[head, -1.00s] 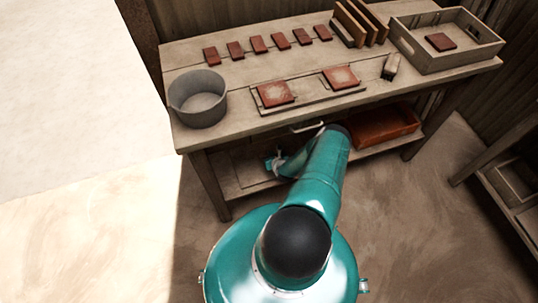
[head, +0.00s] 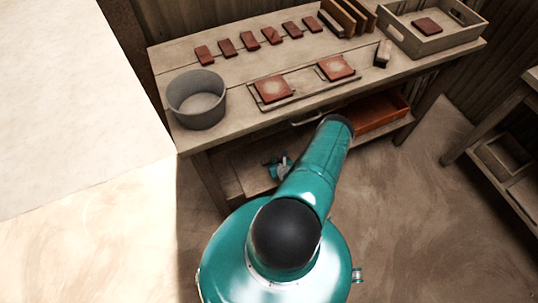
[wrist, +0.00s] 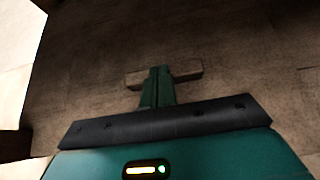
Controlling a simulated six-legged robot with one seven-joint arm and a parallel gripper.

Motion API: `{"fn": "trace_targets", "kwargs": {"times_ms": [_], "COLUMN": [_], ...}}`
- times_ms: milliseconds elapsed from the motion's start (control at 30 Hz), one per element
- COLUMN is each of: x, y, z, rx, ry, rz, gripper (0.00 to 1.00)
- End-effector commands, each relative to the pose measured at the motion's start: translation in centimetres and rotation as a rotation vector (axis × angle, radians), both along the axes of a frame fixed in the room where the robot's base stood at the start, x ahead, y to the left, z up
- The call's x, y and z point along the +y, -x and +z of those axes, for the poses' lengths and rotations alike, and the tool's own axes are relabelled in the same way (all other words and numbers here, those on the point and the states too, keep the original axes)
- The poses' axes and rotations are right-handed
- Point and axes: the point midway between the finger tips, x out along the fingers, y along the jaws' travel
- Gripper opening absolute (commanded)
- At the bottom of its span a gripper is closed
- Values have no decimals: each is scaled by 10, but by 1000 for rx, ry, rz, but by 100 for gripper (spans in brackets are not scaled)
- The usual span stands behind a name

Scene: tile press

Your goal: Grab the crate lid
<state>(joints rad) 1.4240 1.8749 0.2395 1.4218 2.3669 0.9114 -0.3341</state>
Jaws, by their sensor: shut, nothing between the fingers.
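My gripper (wrist: 160,70) is shut, its two green fingers together with nothing between them. In the wrist view a short wooden bar (wrist: 188,75) lies crosswise just beyond the fingertips, on a broad brown wooden surface (wrist: 240,50). This looks like the crate lid with its handle, but I cannot be sure. The fingers overlap the middle of the bar in the picture; I cannot tell whether they touch it. In the head view my gripper (head: 278,166) is low under the workbench's front edge, partly hidden by my arm. No crate lid is clearly visible there.
An orange tray (head: 380,112) sits on the lower shelf. Another shelf (head: 500,152) stands at right.

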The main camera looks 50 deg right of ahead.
Motion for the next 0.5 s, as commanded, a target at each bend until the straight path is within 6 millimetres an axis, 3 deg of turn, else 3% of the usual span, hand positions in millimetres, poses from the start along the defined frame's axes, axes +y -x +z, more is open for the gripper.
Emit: {"fn": "trace_targets", "kwargs": {"times_ms": [33,100,500], "x": [15,18,21], "y": [18,25,32], "z": [-9,-9,-8], "rx": [24,24,23], "ry": [-24,-23,-22], "rz": [3,4,2], "gripper": [0,0,0]}}
